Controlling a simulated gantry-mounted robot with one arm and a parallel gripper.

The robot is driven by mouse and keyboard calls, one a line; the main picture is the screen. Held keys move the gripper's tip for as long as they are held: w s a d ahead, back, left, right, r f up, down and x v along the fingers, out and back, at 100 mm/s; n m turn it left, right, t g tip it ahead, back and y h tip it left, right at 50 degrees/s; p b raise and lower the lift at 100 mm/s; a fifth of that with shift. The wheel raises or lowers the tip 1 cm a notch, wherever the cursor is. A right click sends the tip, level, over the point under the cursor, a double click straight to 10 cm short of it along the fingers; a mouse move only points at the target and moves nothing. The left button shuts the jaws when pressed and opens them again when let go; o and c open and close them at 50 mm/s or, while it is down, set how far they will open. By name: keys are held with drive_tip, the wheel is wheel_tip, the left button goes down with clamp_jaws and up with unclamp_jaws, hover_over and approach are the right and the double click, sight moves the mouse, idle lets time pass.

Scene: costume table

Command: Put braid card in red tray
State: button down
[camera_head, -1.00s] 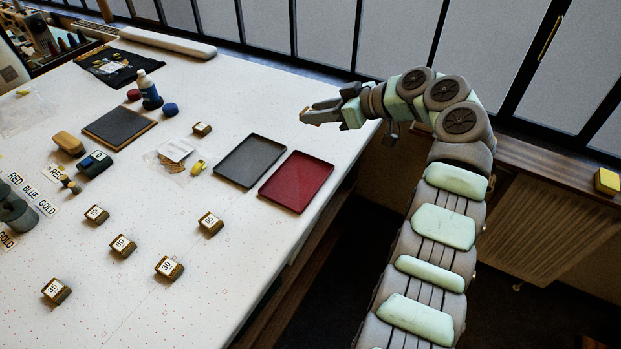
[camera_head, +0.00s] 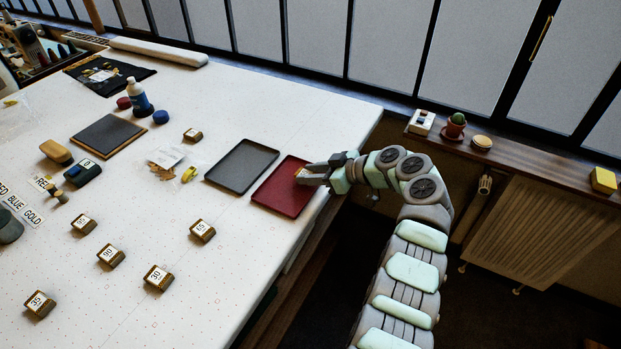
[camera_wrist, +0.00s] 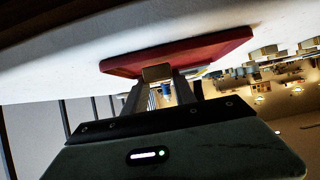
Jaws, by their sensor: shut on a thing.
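The red tray (camera_head: 284,190) lies flat near the table's right edge, beside the dark grey tray. My gripper (camera_head: 302,175) is at the red tray's right side, its fingertips over the tray. It is shut on a small tan-gold piece, which I take to be the braid card (camera_wrist: 157,73); in the wrist view it sits between the fingertips, in front of the red tray (camera_wrist: 205,52). Its face is too small to read. I cannot tell whether the card touches the tray floor.
The dark grey tray (camera_head: 242,166) is directly left of the red tray. Several numbered wooden blocks (camera_head: 158,277) stand on the white table. A clear bag (camera_head: 168,160) and a yellow item (camera_head: 189,173) lie left of the grey tray. The window sill runs behind.

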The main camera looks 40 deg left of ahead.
drive_tip(key=shift+f, duration=0.65)
drive_tip(key=shift+f, duration=0.15)
drive_tip(key=c, duration=1)
unclamp_jaws()
drive_tip(key=shift+r, duration=0.2)
